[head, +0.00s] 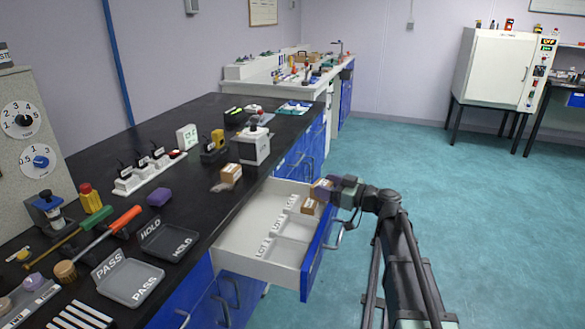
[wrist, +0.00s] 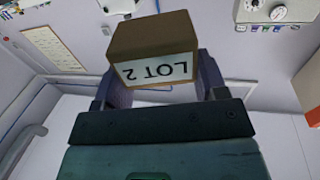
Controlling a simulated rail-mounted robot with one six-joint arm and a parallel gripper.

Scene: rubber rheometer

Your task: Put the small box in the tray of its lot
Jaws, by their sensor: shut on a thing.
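My gripper (head: 334,186) is shut on a small brown cardboard box (head: 319,189), held above the far right end of an open drawer (head: 236,238). In the wrist view the held box (wrist: 155,47) sits between the fingers and its white label reads LOT 2, upside down. Inside the drawer are white trays marked LOT 1 (head: 264,248), LOT 2 (head: 279,223) and LOT 3 (head: 292,201). Another small brown box (head: 309,207) is in the drawer near the LOT 3 tray, just below the held box. Its exact compartment is hard to tell.
Another brown box (head: 231,172) is on the black bench (head: 212,206) behind the drawer. The drawer's blue front (head: 315,262) stands out over open floor.

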